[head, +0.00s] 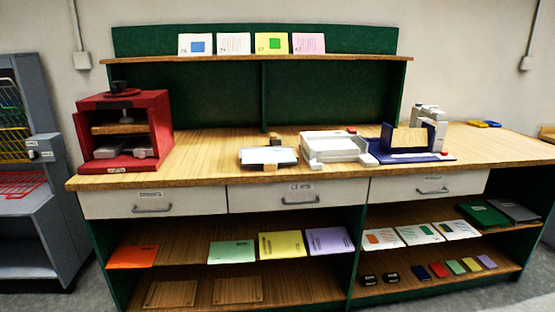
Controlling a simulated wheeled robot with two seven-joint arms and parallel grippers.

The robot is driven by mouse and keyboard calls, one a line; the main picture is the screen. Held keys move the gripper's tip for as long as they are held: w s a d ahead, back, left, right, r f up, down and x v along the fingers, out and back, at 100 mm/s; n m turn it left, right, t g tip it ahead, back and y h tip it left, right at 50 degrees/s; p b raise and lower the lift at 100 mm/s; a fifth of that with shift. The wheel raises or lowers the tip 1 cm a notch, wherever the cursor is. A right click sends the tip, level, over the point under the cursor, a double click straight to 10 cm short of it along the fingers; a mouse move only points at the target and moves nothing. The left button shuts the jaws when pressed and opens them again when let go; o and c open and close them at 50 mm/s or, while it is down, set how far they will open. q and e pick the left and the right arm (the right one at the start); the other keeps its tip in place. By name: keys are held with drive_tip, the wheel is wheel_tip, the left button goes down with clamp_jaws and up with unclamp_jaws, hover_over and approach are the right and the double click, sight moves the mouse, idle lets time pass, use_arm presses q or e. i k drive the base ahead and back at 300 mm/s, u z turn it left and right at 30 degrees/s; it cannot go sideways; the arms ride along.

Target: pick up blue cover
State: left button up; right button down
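Which thing is the blue cover is not certain from this view. A small dark blue flat piece (420,272) lies on the low right shelf, at the left end of a row of coloured pieces. A small blue item (494,124) lies on the table top at the far right, beside a yellow one (477,124). A blue stand-like device (408,145) stands on the table right of centre. Neither of my grippers is in view.
A red press-like box (123,130) stands at the table's left end. A white tray (334,148) and a small grey-white board (267,156) stand mid-table. Three closed drawers run under the top (205,160). Green and grey folders (483,215) lie on the right shelf.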

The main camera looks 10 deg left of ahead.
sight(283, 155)
drive_tip(key=z, duration=0.7)
drive_tip(key=i, duration=0.75)
drive_tip(key=z, duration=0.45)
drive_tip(key=i, duration=0.9)
drive_tip(key=u, duration=0.5)
